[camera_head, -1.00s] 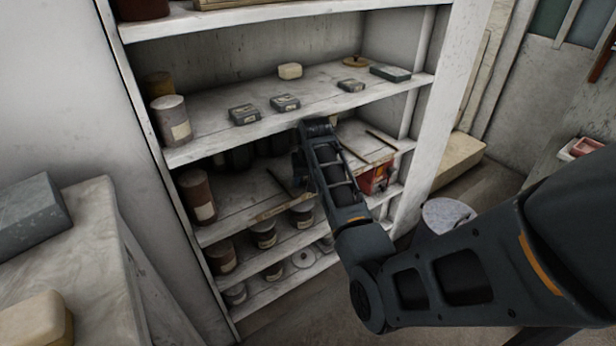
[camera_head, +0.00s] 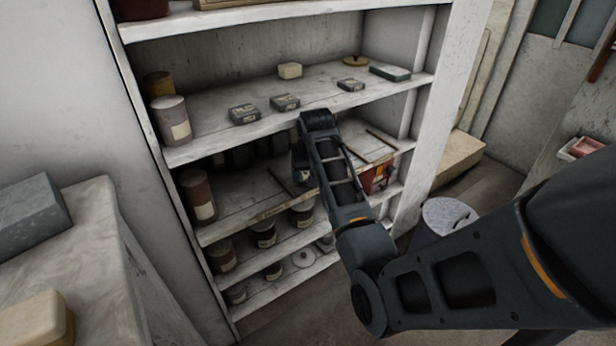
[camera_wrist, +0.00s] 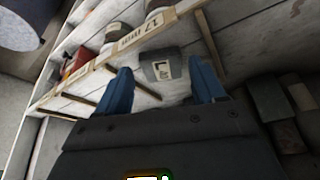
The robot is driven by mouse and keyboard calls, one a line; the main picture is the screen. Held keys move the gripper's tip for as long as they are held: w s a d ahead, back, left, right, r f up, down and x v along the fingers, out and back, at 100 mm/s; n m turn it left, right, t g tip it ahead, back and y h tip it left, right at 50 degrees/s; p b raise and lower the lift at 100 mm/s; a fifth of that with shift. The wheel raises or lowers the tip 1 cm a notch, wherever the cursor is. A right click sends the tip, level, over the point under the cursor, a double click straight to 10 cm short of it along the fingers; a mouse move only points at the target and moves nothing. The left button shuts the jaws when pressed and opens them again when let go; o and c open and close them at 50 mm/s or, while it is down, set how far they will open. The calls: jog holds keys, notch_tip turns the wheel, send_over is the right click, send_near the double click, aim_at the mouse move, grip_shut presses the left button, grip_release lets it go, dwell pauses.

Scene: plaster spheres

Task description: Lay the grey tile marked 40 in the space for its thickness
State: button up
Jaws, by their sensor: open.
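In the wrist view a grey tile (camera_wrist: 162,70) with a pale label lies on the shelf behind a labelled front strip (camera_wrist: 130,42). Its number is not clearly readable. My gripper (camera_wrist: 160,85) is open, with a blue finger on either side of the tile; I cannot tell whether they touch it. In the head view my arm hides this tile and most of my gripper. Three other dark grey tiles lie on the shelf above: left (camera_head: 243,114), middle (camera_head: 285,102) and right (camera_head: 351,85). Their marks are too small to read.
Thin brown sticks (camera_wrist: 210,42) divide the shelf into spaces. Jars (camera_wrist: 160,17) stand on the shelf below. A cream block (camera_head: 290,70), a green-grey box (camera_head: 390,72) and a can (camera_head: 171,118) stand on the upper shelf, whose edge is close above my arm.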

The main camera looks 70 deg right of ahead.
jog(key=v, duration=0.4)
jog(key=shift+a+r, duration=0.1)
jog(key=shift+r, duration=0.25)
jog(key=s+a+f+n+t+h, duration=0.2)
jog(key=s+a+f+n+t, duration=0.15)
jog(key=a+f, duration=0.65)
jog(key=s+a+r+n+t+y, duration=0.1)
jog(key=s+a+n, duration=0.1)
jog(key=s+a, duration=0.35)
jog(key=s+a+r+n+t, duration=0.1)
jog(key=s+a+t, duration=0.1)
jog(key=a, duration=0.7)
jog(key=s+a+r+n+t+y, duration=0.4)
jog(key=s+a+r+t, duration=0.2)
jog(key=s+a+r, duration=0.9)
notch_tip(320, 180, up, 3)
jog(key=shift+s+a+f+y, duration=0.15)
jog(key=shift+s+a+y, duration=0.15)
jog(key=shift+s, duration=0.4)
